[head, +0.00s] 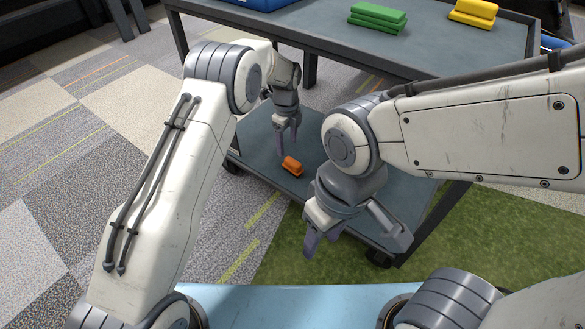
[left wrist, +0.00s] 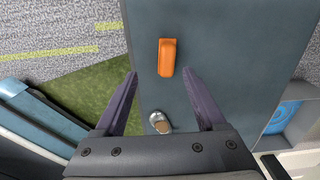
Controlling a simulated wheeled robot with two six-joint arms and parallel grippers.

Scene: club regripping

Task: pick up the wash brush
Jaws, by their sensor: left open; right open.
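The wash brush looks to be the orange oblong piece (head: 292,166) lying on the cart's lower shelf; it also shows in the left wrist view (left wrist: 167,57). My left gripper (head: 287,143) is open above the shelf, close to the brush. In the left wrist view the brush lies between and slightly beyond my left fingertips (left wrist: 158,74), with nothing held. My right gripper (head: 358,250) is open and empty, nearer to me, at the front of the cart.
A small oval grey-and-tan item (left wrist: 160,123) lies on the shelf near the brush. The cart's top (head: 440,50) overhangs behind and carries green blocks (head: 378,17), yellow blocks (head: 473,12) and a blue container (head: 250,3).

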